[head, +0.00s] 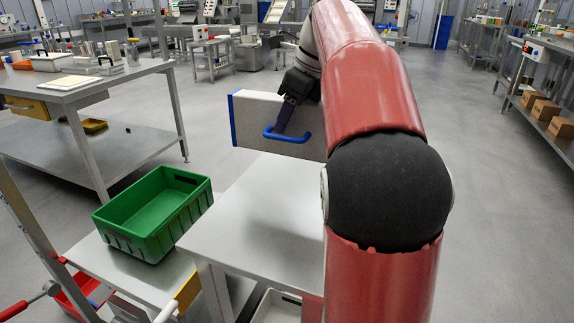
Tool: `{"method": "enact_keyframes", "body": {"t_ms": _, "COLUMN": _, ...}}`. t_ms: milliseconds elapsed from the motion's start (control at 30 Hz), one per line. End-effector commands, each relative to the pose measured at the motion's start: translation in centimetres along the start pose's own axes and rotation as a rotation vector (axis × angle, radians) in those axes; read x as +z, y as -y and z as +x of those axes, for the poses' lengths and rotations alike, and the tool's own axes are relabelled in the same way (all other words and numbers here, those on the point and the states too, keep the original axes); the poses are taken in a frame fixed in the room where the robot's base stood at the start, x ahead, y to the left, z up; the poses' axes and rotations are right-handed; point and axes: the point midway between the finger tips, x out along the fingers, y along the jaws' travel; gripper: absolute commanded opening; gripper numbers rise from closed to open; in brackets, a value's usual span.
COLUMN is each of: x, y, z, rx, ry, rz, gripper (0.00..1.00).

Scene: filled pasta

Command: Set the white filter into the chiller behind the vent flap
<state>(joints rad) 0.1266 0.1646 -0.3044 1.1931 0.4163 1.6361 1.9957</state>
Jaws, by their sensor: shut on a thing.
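A flat white box-like panel (250,110) with a blue left edge and a blue bar handle (290,136) hangs upright beyond the steel table in the middle; it looks like the white filter. My gripper (284,124) is dark, points downward and is shut on the blue handle. The panel appears held above the floor, behind the table's far edge. My red and black arm hides the panel's right side. I cannot make out the chiller or its vent flap in this view.
A steel table (255,215) with a bare top stands in front of the panel. A green crate (150,215) sits on a lower surface to the left. A workbench (85,85) with items stands at left. A shelf with cardboard boxes (545,110) is at right. Open floor (480,200) lies between.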

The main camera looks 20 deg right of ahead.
Motion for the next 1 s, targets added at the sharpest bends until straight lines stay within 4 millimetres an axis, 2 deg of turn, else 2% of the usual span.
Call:
{"method": "enact_keyframes", "body": {"t_ms": 33, "x": -0.7, "y": -0.1, "z": 1.7, "rx": 0.004, "ry": -0.002, "rz": 0.001, "gripper": 0.02}}
{"method": "enact_keyframes", "body": {"t_ms": 100, "x": -1.4, "y": -0.1, "z": 3.4, "rx": 0.003, "ry": -0.001, "rz": 0.000, "gripper": 0.02}}
{"method": "enact_keyframes", "body": {"t_ms": 300, "x": -2.7, "y": -0.1, "z": 6.5, "rx": 0.001, "ry": 0.000, "rz": 0.000, "gripper": 0.02}}
{"method": "enact_keyframes", "body": {"t_ms": 533, "x": -3.3, "y": -0.1, "z": 8.0, "rx": 0.001, "ry": 0.000, "rz": -0.001, "gripper": 0.02}}
{"method": "enact_keyframes", "body": {"t_ms": 733, "x": -4.3, "y": -0.1, "z": 10.5, "rx": 0.001, "ry": 0.000, "rz": 0.001, "gripper": 0.02}}
{"method": "enact_keyframes", "body": {"t_ms": 1000, "x": -4.4, "y": 0.0, "z": 10.6, "rx": -0.001, "ry": 0.000, "rz": -0.001, "gripper": 0.02}}
